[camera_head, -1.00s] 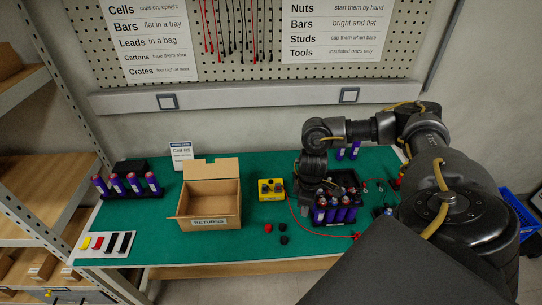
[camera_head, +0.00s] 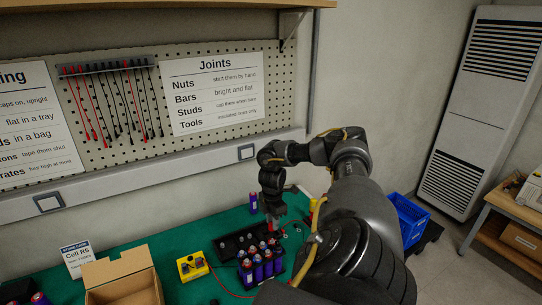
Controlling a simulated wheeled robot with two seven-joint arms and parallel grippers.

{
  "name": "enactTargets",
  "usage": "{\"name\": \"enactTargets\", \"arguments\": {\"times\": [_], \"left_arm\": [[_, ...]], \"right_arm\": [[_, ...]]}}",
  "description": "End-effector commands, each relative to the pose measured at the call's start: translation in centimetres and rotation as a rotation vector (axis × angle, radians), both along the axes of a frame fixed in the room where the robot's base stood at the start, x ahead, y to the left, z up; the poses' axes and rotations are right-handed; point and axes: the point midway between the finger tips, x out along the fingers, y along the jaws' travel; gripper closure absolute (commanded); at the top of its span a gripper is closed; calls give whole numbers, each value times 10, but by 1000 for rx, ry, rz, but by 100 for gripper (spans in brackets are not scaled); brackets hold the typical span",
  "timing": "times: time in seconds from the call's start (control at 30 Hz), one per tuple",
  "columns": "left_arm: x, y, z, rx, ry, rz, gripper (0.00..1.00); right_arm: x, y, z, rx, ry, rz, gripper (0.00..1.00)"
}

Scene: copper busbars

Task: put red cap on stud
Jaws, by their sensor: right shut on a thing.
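My right gripper (camera_head: 274,221) points down at the back of the black holder, behind the cells. A small patch of red, the red cap (camera_head: 277,227), shows at its fingertips, and the gripper is shut on it. The fingers and the cap are small and partly hidden, so I cannot tell whether the cap touches a stud. The stud itself is not clearly visible. My left gripper is not in view.
Several purple cells (camera_head: 257,268) stand at the front of the black holder (camera_head: 228,246). One purple cell (camera_head: 253,202) stands behind it. A yellow box (camera_head: 192,266) and an open carton (camera_head: 124,283) are to the left. A blue crate (camera_head: 408,218) is beyond the table at right.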

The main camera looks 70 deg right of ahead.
Motion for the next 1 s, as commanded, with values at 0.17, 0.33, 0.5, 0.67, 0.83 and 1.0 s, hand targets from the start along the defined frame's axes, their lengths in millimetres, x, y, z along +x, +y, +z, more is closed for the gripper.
{"name": "enactTargets", "arguments": {"times": [0.17,0.33,0.5,0.67,0.83,1.0], "left_arm": [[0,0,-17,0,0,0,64],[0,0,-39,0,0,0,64],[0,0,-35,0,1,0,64],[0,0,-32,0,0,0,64],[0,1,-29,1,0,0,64],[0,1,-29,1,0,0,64]], "right_arm": [[0,0,-17,0,0,0,89],[0,0,-38,0,-1,-1,89],[0,0,-34,0,0,-2,89],[0,0,-33,-1,0,-17,89],[-1,0,-34,-4,-2,-45,89],[-1,0,-34,-3,-3,-45,89]]}}
